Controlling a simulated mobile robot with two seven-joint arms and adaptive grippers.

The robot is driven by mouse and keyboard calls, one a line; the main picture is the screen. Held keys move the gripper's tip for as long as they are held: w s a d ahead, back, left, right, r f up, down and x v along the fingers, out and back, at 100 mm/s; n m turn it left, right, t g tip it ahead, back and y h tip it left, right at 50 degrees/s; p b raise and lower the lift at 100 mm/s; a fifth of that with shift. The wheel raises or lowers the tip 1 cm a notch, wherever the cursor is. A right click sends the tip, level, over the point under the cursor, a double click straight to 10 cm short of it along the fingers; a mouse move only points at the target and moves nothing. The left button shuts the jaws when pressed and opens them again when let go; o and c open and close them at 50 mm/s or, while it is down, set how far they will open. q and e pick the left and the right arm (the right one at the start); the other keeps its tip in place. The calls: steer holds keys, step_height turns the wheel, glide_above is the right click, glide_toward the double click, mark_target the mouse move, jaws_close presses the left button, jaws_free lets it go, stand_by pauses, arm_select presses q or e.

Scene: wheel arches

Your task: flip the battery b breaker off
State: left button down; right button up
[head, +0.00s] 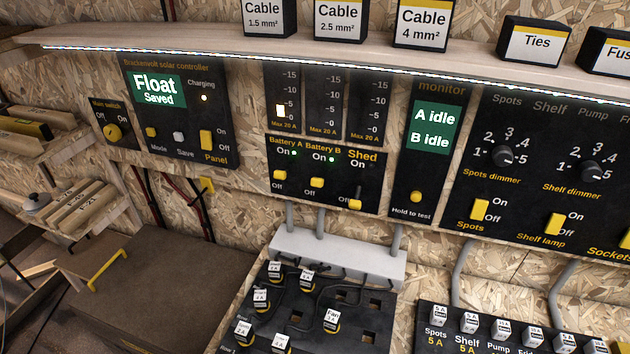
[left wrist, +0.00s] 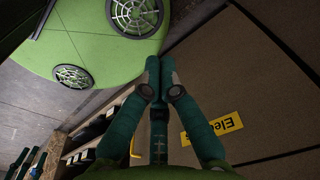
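The battery B breaker (head: 317,182) is a small yellow toggle on a black panel (head: 340,192) in the middle of the head view. Its lever sits toward the On side, and a green light is lit beside its On label. The battery A toggle (head: 280,175), left of it, looks the same, also with a green light. The Shed toggle (head: 355,204) on the right sits lower, toward Off. My left gripper (left wrist: 160,68) shows only in the left wrist view, with its green fingers together and nothing visible between them, away from the panel.
A wooden shelf (head: 340,50) with labelled black boxes overhangs the panels. The monitor panel (head: 430,150) is to the right, the solar controller (head: 180,115) to the left. A grey duct (head: 335,262) and fuse board sit below. A brown bench (head: 150,300) is lower left.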

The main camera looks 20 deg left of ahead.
arm_select(q)
steer(key=w+d+r+t+b, duration=0.1)
steer(key=w+r, duration=0.4)
steer(key=w, duration=0.3)
steer(key=w+d+r+t+b, duration=0.1)
steer(key=w+r, duration=0.4)
steer(key=w, duration=0.4)
steer(key=w+r+t, duration=0.1)
steer(key=w+r, duration=0.2)
steer(key=r, duration=0.6)
steer(key=w+r, duration=0.2)
steer(key=r, duration=0.7)
steer(key=w+a+r+n+t, duration=0.1)
steer(key=w+r+t, duration=0.5)
steer(key=w+r, duration=0.7)
steer(key=w+a+r+n+t+b, duration=0.1)
steer(key=w+r+t, duration=0.5)
steer(key=w+r, duration=0.8)
step_height(320, 180, up, 8)
steer(key=shift+a+r+n+t+y, duration=0.2)
steer(key=shift+a+n+t+y, duration=0.2)
steer(key=shift+a+n, duration=0.1)
